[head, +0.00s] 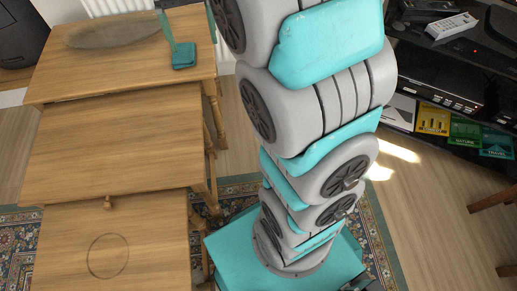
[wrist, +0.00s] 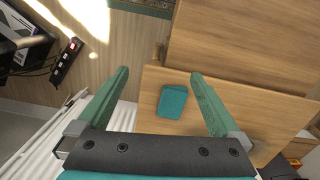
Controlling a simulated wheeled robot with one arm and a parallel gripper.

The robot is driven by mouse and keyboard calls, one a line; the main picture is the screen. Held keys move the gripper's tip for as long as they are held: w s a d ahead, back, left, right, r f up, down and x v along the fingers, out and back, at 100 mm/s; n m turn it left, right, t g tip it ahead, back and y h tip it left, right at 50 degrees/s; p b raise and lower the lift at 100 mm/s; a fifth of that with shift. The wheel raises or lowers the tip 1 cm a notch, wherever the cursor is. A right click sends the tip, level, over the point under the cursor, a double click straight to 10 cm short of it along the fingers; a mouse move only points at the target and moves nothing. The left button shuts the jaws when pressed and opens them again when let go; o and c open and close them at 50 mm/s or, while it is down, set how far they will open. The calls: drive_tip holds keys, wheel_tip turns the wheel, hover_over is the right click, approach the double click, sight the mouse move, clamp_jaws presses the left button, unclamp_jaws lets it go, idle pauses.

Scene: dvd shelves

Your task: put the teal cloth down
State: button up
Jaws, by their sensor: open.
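The teal cloth (head: 183,56) is a small folded rectangle lying flat on the tallest wooden table (head: 60,88), near its right edge in the head view. It also shows in the wrist view (wrist: 172,101), on the bare wood and between the lines of my two fingers. My gripper (wrist: 160,73) is open, with its green fingers wide apart and nothing held between them. In the head view my gripper (head: 193,42) shows at the top, with one finger close to the cloth. How high the fingertips are above the table is hard to tell.
A flat greyish oval piece (head: 115,30) lies left of the cloth. Two lower wooden tables step towards me, the middle one (head: 115,145) bare. A white radiator (wrist: 50,135) is close by my gripper in the wrist view. A dark media shelf (head: 440,75) stands right.

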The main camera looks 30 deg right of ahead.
drive_tip(key=s+f+n, duration=0.1)
drive_tip(key=s+f, duration=0.3)
drive_tip(key=s, duration=1)
drive_tip(key=s+f+n+g, duration=0.1)
drive_tip(key=s+f, duration=0.3)
drive_tip(key=s, duration=1.1)
drive_tip(key=shift+a+n, duration=0.25)
drive_tip(key=shift+n, duration=0.35)
drive_tip(key=shift+r, duration=0.1)
wheel_tip(320, 180, up, 2)
drive_tip(key=p, duration=0.2)
drive_tip(key=shift+r+p, duration=0.2)
drive_tip(key=shift+p, duration=0.1)
